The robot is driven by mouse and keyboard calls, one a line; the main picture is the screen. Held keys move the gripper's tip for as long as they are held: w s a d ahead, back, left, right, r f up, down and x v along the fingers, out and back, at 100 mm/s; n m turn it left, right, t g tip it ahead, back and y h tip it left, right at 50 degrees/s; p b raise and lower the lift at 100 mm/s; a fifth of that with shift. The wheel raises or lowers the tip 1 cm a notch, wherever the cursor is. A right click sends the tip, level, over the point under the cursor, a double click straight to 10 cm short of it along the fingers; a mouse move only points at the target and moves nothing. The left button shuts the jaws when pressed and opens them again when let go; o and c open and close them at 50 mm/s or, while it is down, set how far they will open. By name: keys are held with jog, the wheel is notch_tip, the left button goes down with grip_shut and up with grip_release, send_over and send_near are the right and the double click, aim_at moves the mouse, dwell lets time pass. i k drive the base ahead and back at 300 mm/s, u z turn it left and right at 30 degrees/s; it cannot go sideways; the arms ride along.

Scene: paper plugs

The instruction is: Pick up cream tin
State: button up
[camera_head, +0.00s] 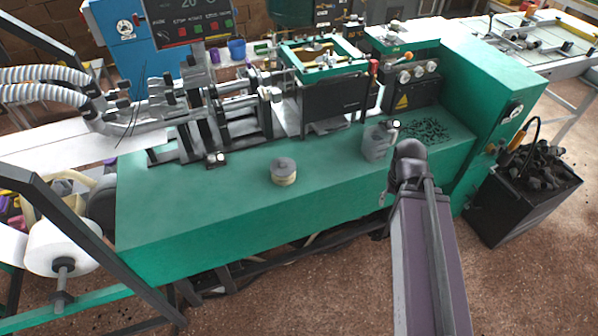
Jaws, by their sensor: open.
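A small dark block (215,160) lies to the left. Machine parts line the back. A black bin (525,190) of dark lumps stands at the right. The bench around the tin is clear.

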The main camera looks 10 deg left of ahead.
aim_at(289, 181)
jog(key=z, duration=0.9)
jog(key=k, duration=0.9)
jog(key=u, duration=1.55)
jog(key=i, duration=0.4)
jog(key=z, duration=0.3)
